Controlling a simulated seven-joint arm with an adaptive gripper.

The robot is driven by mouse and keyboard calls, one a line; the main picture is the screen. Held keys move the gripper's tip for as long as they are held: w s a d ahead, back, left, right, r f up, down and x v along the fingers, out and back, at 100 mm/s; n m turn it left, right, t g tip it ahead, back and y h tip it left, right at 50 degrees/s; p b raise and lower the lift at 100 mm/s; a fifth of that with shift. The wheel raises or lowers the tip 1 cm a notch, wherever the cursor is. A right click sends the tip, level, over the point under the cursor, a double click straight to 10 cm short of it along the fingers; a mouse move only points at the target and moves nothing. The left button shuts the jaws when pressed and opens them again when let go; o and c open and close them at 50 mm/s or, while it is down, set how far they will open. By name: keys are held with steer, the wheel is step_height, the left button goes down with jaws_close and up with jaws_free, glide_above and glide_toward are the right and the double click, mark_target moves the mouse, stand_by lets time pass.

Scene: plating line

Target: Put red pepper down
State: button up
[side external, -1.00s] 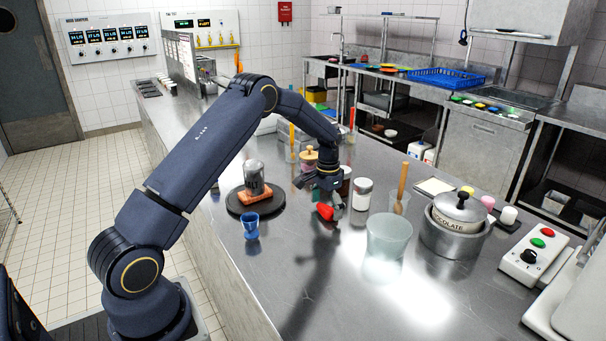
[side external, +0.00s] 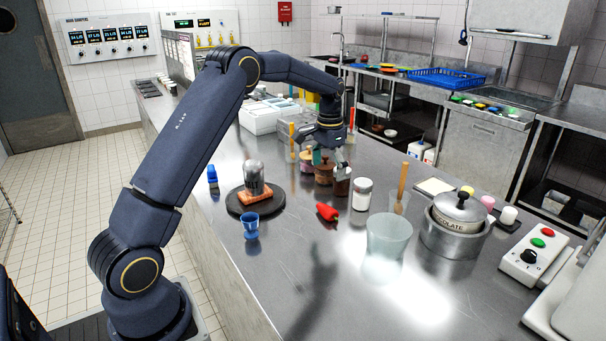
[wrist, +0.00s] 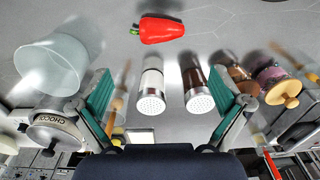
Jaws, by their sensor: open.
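The red pepper (side external: 327,212) lies on its side on the steel counter, in front of the shakers. It also shows at the top of the wrist view (wrist: 162,29), with its green stem at the left end. My gripper (side external: 330,165) is open and empty, raised above and behind the pepper. In the wrist view its two green-padded fingers (wrist: 162,108) are spread wide, with nothing between the pads. The pepper is clear of both fingers.
A white-filled shaker (side external: 362,194) and a dark shaker (side external: 342,183) stand near my gripper. A frosted bowl (side external: 389,238), a lidded chocolate pot (side external: 459,212), a blue cup (side external: 251,227) and a black round plate (side external: 236,204) surround the pepper. The front counter is clear.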

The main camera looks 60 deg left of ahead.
steer(key=s+d+r+t, duration=0.3)
steer(key=s+d+r, duration=0.8)
steer(key=s+r, duration=0.25)
steer(key=s+d+f+t, duration=0.1)
steer(key=s+d, duration=0.2)
steer(key=s, duration=0.5)
steer(key=s+d+f+t, duration=0.1)
steer(key=s+d, duration=0.2)
steer(key=s, duration=0.4)
steer(key=shift+s+f+t, duration=0.25)
steer(key=shift+s+t, duration=0.05)
steer(key=shift+s, duration=0.1)
steer(key=shift+d, duration=0.1)
